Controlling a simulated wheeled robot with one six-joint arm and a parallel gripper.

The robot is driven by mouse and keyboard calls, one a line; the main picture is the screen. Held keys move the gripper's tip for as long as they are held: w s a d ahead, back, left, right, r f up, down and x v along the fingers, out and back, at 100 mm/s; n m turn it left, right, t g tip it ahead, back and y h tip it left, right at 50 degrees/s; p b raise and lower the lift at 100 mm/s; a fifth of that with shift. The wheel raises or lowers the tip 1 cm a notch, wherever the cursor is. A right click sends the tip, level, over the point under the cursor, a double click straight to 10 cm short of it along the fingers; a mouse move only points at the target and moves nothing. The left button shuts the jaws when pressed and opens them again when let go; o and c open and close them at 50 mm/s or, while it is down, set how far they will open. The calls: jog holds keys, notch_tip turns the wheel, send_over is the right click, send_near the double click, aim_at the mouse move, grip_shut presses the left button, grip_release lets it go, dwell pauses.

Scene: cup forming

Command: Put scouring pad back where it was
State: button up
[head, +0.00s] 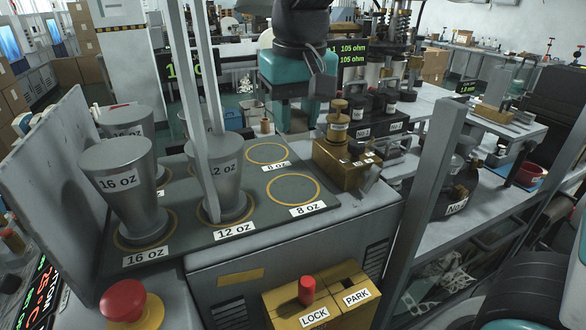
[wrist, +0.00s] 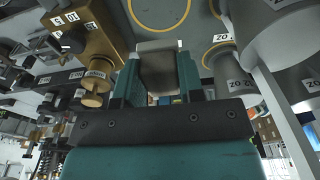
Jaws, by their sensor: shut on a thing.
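The scouring pad (wrist: 157,70) appears in the wrist view as a pale grey-beige block. It sits between the two teal fingers of my gripper (wrist: 158,82), which is shut on it. In the head view my black and teal gripper (head: 300,75) hangs at the top centre, behind the empty 8 oz rings. I cannot clearly make out the pad in the head view. The dark plate (head: 180,248) carries grey cup formers: a 16 oz former (head: 121,195) at front left and a 12 oz former (head: 216,178) beside it.
A brass block with a knob (head: 340,165) stands right of the rings. Thin grey posts (head: 196,110) rise before the 12 oz former, and a thicker post (head: 425,210) stands at right. A red button (head: 123,300) and the LOCK/PARK box (head: 320,300) are in front. Both 8 oz rings (head: 293,189) are bare.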

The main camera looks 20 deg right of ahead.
aim_at(294, 189)
notch_tip(294, 189, down, 10)
jog(key=shift+f+p, duration=0.15)
jog(key=shift+p, duration=0.55)
jog(key=shift+f, duration=0.1)
jog(key=o, duration=1.1)
jog(key=r, duration=0.4)
jog(key=s+r+b, duration=0.1)
jog(key=r, duration=0.7)
jog(key=shift+s+r+b, duration=0.1)
jog(key=shift+s+b, duration=0.2)
jog(key=shift+b, duration=0.1)
jog(key=s+a+f+n+y, duration=0.1)
jog(key=s+f+n, duration=0.1)
jog(key=s, duration=0.3)
jog(key=s+a+f+n+g+y, duration=0.1)
jog(key=s+a+f+n, duration=0.1)
jog(key=s+f, duration=0.2)
jog(key=s+a+f+n+y, duration=0.1)
jog(key=s+f+n+y, duration=0.1)
jog(key=s, duration=0.5)
jog(key=shift+s+a+f+n, duration=0.15)
jog(key=shift+a+f+n, duration=0.15)
jog(key=shift+f+n, duration=0.3)
jog(key=shift+f, duration=0.1)
